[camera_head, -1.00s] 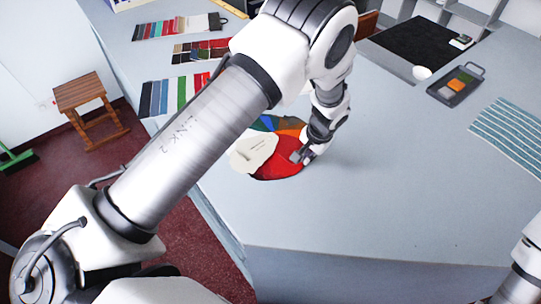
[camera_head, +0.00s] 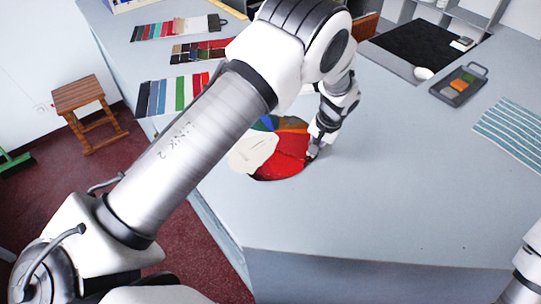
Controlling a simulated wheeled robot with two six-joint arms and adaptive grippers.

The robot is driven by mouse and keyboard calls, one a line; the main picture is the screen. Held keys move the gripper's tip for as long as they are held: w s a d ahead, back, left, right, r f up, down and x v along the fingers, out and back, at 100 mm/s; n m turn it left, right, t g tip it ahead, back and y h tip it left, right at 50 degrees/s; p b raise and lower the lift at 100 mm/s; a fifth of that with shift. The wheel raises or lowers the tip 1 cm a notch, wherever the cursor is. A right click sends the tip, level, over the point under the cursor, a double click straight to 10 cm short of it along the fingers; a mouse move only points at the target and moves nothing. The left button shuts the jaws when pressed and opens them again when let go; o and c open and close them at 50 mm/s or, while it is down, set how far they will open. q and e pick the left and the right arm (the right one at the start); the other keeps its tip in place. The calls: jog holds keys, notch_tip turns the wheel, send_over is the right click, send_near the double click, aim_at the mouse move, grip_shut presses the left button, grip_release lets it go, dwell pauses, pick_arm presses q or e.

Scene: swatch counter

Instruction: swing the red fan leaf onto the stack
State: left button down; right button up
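The red fan leaf (camera_head: 283,163) lies on the counter as part of a round fan of coloured leaves. A cream leaf (camera_head: 252,152) covers its left side, and blue, green and orange leaves (camera_head: 285,122) show behind it. My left gripper (camera_head: 312,154) is at the right edge of the red leaf, pointing down. Its fingers are small and partly hidden by its own body, so I cannot tell whether they are open or shut, or whether they touch the leaf. My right gripper is out of view; only part of my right arm shows at the lower right.
Colour swatch cards (camera_head: 178,93) lie along the left of the counter (camera_head: 400,200). The front right counter is clear.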

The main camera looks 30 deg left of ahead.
pick_arm(q)
jog(key=shift+s+r+p, duration=0.4)
jog(key=shift+r+p, duration=0.15)
jog(key=shift+r, duration=0.3)
notch_tip(320, 180, up, 6)
jog(key=p, duration=0.4)
jog(key=shift+r, duration=0.2)
jog(key=shift+w, duration=0.1)
